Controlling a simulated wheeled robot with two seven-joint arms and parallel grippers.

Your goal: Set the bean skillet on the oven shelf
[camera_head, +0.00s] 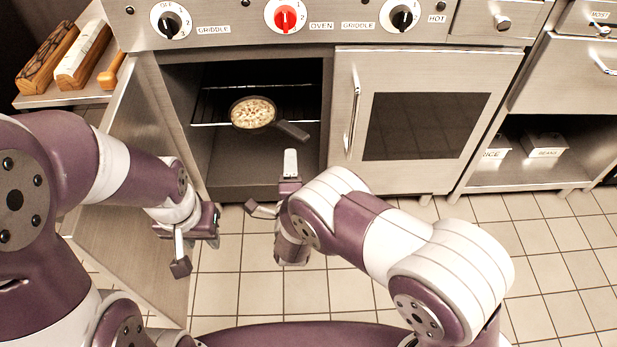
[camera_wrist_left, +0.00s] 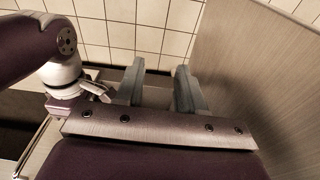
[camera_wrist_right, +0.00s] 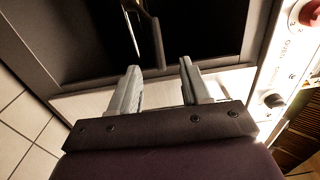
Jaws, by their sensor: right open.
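The bean skillet (camera_head: 252,113), a small dark pan full of pale beans, sits level on the wire oven shelf (camera_head: 208,124) inside the open oven compartment. Its dark handle (camera_head: 293,131) points toward the front right. My right gripper (camera_head: 272,187) is open and empty in front of the oven opening, apart from the handle. Its spread fingers (camera_wrist_right: 160,68) show in the right wrist view, facing the dark oven interior. My left gripper (camera_head: 196,243) is open and empty, low over the floor to the left. Its parted fingers show in the left wrist view (camera_wrist_left: 160,68).
A closed door with a dark window (camera_head: 425,126) is right of the opening. A grey panel (camera_head: 130,165) stands at the left, close to my left arm. Knobs (camera_head: 286,16) line the front above. Labelled bins (camera_head: 545,145) sit on a low shelf at right. Tiled floor is clear.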

